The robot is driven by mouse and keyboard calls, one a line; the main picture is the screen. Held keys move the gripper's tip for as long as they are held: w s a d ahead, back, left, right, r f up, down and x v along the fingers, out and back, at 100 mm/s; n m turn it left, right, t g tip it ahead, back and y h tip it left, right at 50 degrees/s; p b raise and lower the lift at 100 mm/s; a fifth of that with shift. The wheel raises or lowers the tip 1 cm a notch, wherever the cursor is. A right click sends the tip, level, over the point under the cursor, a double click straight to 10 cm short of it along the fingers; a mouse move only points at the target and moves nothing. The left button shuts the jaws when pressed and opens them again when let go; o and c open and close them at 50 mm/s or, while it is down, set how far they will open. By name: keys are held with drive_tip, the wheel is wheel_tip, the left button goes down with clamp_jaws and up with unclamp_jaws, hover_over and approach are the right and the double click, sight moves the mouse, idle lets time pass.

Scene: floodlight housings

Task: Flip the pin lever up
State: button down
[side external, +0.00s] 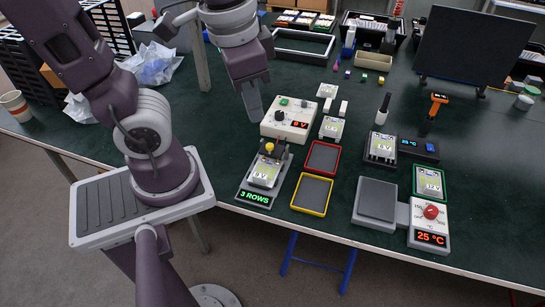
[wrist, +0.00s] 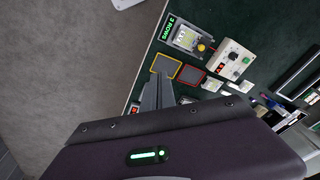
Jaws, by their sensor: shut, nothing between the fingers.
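A dark fixture (side external: 258,195) with a green "3 ROWS" display stands near the table's front edge. It holds a pale floodlight housing (side external: 264,173), which also shows in the wrist view (wrist: 186,38). A yellow knob (side external: 269,147), seemingly the end of the pin lever, sits at the fixture's back end; it also shows in the wrist view (wrist: 201,48). The lever's exact angle is too small to tell. My gripper (side external: 253,117) is shut and empty, above the table behind the fixture and apart from the knob. Its closed fingers (wrist: 160,78) show in the wrist view.
A white control box (side external: 288,121) with a red display stands close behind the fixture, near my gripper. A yellow-rimmed tray (side external: 312,194) and a red-rimmed tray (side external: 323,157) lie to the right. A grey plate (side external: 375,201) and a dial unit (side external: 430,222) stand farther right.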

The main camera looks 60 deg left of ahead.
drive_tip(key=w+f+m+g+y, duration=0.3)
drive_tip(key=f+g+y, duration=0.1)
drive_tip(key=f, duration=0.3)
drive_tip(key=m+t+y, duration=0.8)
drive_tip(key=m+y, duration=0.4)
approach(272, 146)
drive_tip(key=d, duration=0.1)
drive_tip(key=s+d+f, duration=0.1)
drive_tip(key=s+d, duration=0.1)
drive_tip(key=shift+d+f, duration=0.35)
drive_tip(key=shift+d, duration=0.05)
drive_tip(key=shift+a+f+m+t, duration=0.25)
drive_tip(key=shift+f+m+t, duration=0.25)
drive_tip(key=shift+m+t, duration=0.2)
drive_tip(key=x, duration=1)
drive_tip(key=shift+a, duration=0.1)
drive_tip(key=shift+r, duration=0.1)
